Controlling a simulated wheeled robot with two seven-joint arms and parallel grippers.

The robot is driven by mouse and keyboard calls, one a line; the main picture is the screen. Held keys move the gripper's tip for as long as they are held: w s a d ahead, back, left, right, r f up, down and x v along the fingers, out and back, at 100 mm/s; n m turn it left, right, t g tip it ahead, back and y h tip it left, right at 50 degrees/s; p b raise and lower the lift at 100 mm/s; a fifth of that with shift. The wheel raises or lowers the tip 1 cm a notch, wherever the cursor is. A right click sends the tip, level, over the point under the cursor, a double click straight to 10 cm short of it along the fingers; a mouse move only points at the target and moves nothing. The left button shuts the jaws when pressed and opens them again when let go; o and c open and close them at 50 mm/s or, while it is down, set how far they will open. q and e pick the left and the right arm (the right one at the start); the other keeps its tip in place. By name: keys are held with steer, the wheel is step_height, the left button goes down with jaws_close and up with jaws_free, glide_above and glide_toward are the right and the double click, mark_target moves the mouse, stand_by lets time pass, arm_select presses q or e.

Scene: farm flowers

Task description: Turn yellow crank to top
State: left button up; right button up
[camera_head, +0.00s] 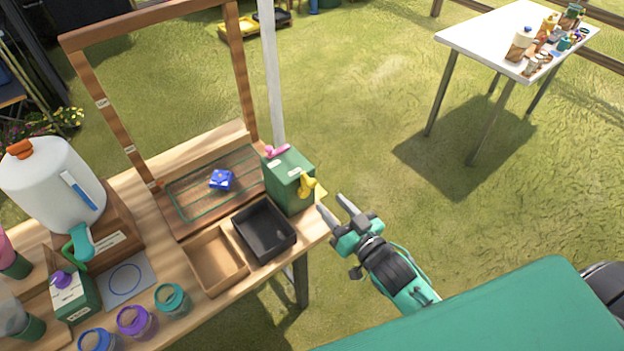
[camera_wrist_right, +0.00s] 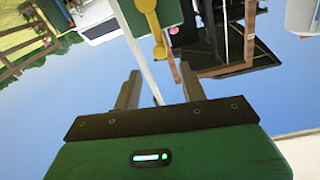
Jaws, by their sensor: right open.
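The yellow crank (camera_head: 307,186) sits on the right side of a green box (camera_head: 289,181) at the right end of the wooden bench. In the right wrist view the yellow crank (camera_wrist_right: 152,22) shows at the top, between and beyond the fingers, against the green box (camera_wrist_right: 128,17). My right gripper (camera_head: 331,205) is open and empty, a short way to the right of the crank and apart from it. Its two fingers also show in the right wrist view (camera_wrist_right: 158,88). A pink part (camera_head: 277,150) is on top of the green box. My left gripper is not in view.
A black tray (camera_head: 264,231) and a brown tray (camera_head: 216,262) sit left of the box. A white post (camera_head: 271,75) rises behind it. A wooden frame (camera_head: 86,75) stands on the bench. Grass to the right is open, up to a white table (camera_head: 490,40).

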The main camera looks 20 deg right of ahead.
mark_target(314, 185)
steer(key=p+x, duration=0.2)
steer(key=x, duration=0.6)
steer(key=shift+r, duration=0.1)
steer(key=shift+w+a, duration=0.25)
steer(key=shift+w, duration=0.4)
jaws_close()
